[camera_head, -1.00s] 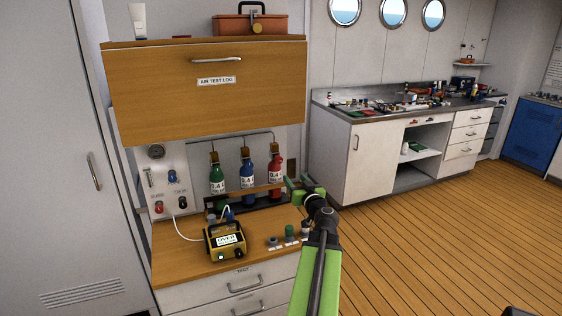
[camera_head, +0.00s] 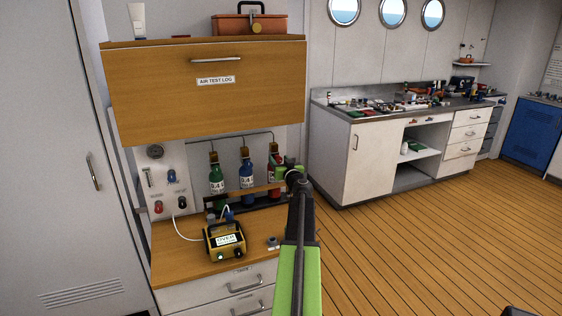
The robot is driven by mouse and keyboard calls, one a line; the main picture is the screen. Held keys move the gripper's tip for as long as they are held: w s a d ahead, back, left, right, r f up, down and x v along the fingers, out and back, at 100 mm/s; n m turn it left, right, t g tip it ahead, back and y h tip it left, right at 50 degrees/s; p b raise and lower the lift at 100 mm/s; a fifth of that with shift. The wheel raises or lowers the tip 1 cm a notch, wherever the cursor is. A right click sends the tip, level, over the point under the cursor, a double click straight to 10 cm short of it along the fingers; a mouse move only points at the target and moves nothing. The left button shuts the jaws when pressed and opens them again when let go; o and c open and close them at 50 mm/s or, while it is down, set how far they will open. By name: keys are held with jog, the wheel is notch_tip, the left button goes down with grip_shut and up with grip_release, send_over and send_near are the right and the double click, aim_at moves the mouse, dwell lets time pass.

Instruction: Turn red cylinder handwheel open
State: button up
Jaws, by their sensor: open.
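The red cylinder (camera_head: 272,162) stands at the right end of a row of three bottles in the rack under the wooden cabinet. Its lower right side is hidden behind my gripper. Its handwheel is too small to make out clearly. My gripper (camera_head: 280,172) is open, in front of or beside the red cylinder's right side; I cannot tell if it touches. The blue cylinder (camera_head: 246,174) and green cylinder (camera_head: 216,179) stand to the left, upright behind a wooden bar.
A yellow meter (camera_head: 224,241) sits on the wooden counter (camera_head: 180,267). A gauge panel (camera_head: 165,185) is at the left. The wooden cabinet (camera_head: 205,110) overhangs the rack. Pipes run above the cylinders.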

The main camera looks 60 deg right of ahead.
jog(key=shift+c, duration=0.4)
grip_shut()
jog(key=shift+d, duration=0.35)
jog(key=shift+a, duration=0.25)
jog(key=shift+m, duration=0.3)
jog(key=shift+s+f+m, duration=0.1)
jog(key=shift+f+m, duration=0.05)
jog(key=shift+m, duration=2.65)
